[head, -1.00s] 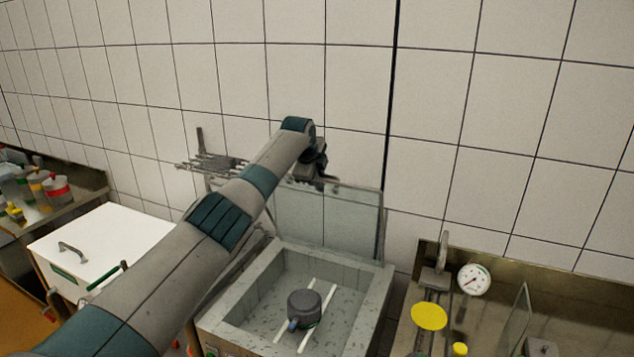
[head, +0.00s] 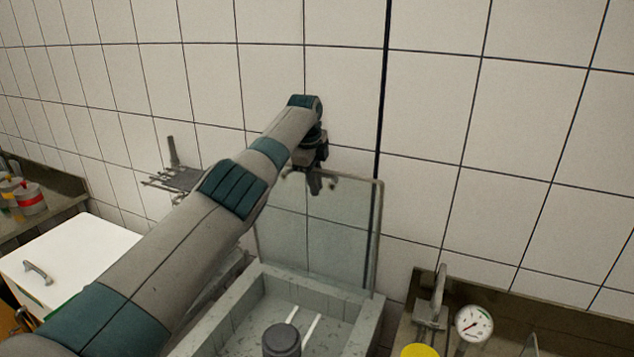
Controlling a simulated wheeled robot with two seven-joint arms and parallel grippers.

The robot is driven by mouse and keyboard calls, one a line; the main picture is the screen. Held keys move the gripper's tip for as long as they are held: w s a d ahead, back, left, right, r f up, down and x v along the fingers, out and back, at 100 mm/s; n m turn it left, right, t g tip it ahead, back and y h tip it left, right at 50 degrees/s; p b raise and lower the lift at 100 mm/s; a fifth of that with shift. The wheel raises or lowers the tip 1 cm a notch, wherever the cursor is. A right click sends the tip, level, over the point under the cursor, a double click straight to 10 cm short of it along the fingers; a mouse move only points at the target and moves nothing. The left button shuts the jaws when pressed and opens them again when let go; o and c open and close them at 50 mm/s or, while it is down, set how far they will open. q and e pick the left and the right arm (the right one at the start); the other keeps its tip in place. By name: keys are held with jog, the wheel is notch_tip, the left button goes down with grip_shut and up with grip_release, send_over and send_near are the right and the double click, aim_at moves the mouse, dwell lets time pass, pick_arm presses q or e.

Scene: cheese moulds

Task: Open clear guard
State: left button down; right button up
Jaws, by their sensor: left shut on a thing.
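The clear guard (head: 335,235) is a see-through framed panel at the back of a grey open-topped basin (head: 362,322). It stands roughly upright against the tiled wall, with the basin's inside open to view below it. My left gripper (head: 316,188) is at the top edge of the guard, shut on it; the wrist partly hides the contact. My left arm crosses the picture from the lower left and covers the guard's left side. My right gripper is not in view.
In the basin a dark round mould (head: 281,340) sits by white rails. At right, a metal counter holds a dial gauge (head: 474,323) and a yellow disc (head: 419,351). At left are a white lidded box (head: 75,250) and a wall rack (head: 172,180).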

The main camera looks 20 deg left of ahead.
pick_arm(q)
jog(key=shift+s+f, duration=0.1)
jog(key=shift+f, duration=0.15)
jog(key=c, duration=2.1)
grip_release()
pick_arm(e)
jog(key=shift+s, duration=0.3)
pick_arm(q)
jog(key=shift+r, duration=0.1)
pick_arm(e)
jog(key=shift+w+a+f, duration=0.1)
pick_arm(q)
jog(key=shift+r, duration=0.1)
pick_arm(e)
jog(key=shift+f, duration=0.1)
